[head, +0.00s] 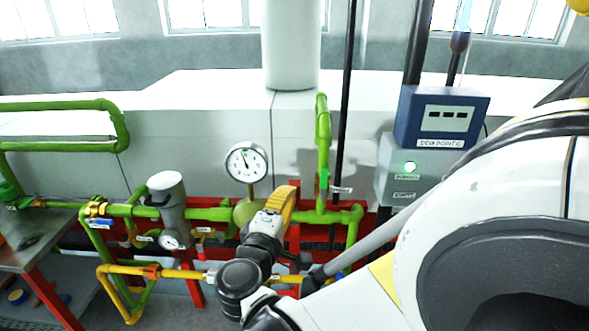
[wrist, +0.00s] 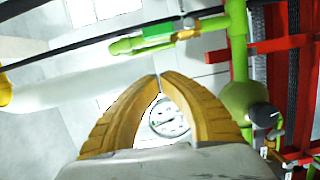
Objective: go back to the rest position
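My gripper (head: 284,200) is raised in front of the pipework, just right of the round dial gauge (head: 246,162) in the head view. Its ribbed yellow fingers meet at the tips in the wrist view (wrist: 158,78), and nothing shows held between them. The gauge face (wrist: 168,118) shows through the gap between the fingers, behind them. My arm comes in from the right side of the head view and hides part of the pipes and the floor there.
Green pipes (head: 323,150) rise close by the gripper, on a red frame (head: 295,240). A yellow pipe (head: 180,274) runs low in front. A grey filter body (head: 168,200) stands left. A blue dew point box (head: 440,117) sits right, near my arm. A table (head: 38,250) stands far left.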

